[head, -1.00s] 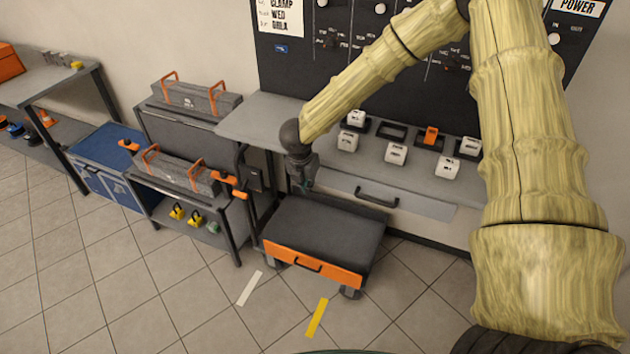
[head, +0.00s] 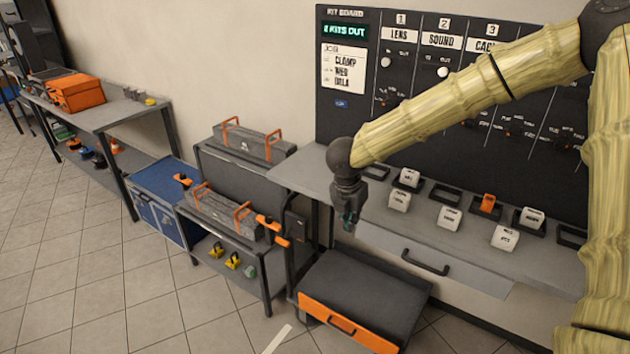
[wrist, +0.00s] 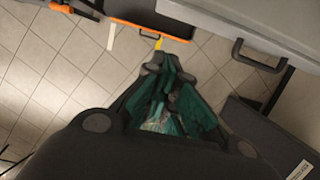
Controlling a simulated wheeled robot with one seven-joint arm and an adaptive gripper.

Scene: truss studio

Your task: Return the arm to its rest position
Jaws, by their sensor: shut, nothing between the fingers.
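My gripper (head: 348,221) hangs at the end of my arm in the head view, pointing down. It is in front of the grey counter's left part and above the low cart with the orange front. In the wrist view my gripper (wrist: 155,62) shows dark links and green pads drawn together, with nothing between the fingertips. My arm reaches in from the right of the head view, bent at the elbow.
A grey counter (head: 300,172) with a drawer and several white and orange blocks stands below the black kit board (head: 350,120). The low cart (head: 365,290) is under my gripper. Left are a tool trolley (head: 250,245), a blue cabinet (head: 155,215) and a bench (head: 125,112). Tiled floor is open at front left.

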